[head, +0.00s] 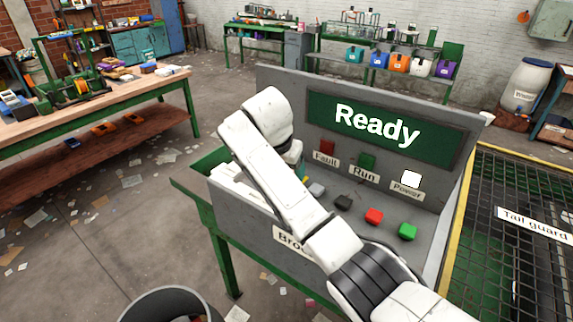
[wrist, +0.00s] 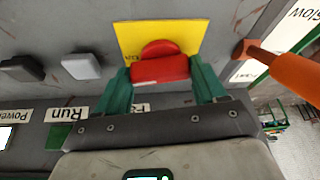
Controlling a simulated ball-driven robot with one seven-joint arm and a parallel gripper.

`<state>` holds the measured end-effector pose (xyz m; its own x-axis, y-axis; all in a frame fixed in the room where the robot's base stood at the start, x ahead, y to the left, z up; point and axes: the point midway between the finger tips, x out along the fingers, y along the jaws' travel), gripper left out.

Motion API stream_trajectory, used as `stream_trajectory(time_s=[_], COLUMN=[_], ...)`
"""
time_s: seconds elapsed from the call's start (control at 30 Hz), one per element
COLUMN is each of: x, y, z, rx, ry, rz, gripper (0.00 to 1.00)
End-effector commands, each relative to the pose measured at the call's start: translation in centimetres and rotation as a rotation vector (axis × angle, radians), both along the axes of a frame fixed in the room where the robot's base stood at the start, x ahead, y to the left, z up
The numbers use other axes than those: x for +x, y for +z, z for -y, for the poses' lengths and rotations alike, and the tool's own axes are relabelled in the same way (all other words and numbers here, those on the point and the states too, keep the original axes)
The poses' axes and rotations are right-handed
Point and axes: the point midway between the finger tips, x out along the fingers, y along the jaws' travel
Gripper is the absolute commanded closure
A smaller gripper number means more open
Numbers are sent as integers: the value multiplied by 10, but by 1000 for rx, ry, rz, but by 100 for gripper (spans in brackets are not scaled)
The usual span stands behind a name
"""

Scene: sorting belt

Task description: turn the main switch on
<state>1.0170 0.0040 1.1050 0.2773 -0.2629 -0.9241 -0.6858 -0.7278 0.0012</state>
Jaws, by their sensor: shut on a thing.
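The main switch, a red knob (wrist: 160,68) on a yellow plate (wrist: 130,38), sits on the grey panel in the wrist view. My gripper (wrist: 162,78) has its green fingers on either side of the knob and is shut on it. A label below the knob is mostly hidden by my gripper. In the head view my white arm hides the switch and most of the gripper. The display (head: 385,133) reads "Ready", and the Power lamp (head: 411,179) is bright white. The Fault lamp (head: 327,147) and Run lamp (head: 367,161) look dark.
An orange lever (wrist: 282,68) stands close beside the switch, near a "Slow" label. Black, red (head: 374,216) and green (head: 408,231) buttons lie along the console. A guarded mesh belt (head: 520,245) is at the right, and a bin (head: 172,300) stands in front.

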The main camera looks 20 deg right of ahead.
Motion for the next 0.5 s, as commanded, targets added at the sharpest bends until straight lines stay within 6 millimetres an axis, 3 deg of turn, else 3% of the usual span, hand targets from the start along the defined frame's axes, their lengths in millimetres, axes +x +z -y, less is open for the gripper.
stream_trajectory(time_s=[0.5], x=[1], y=[1], z=[-1], rx=[-2], ry=[-194], rz=[2], gripper=[60])
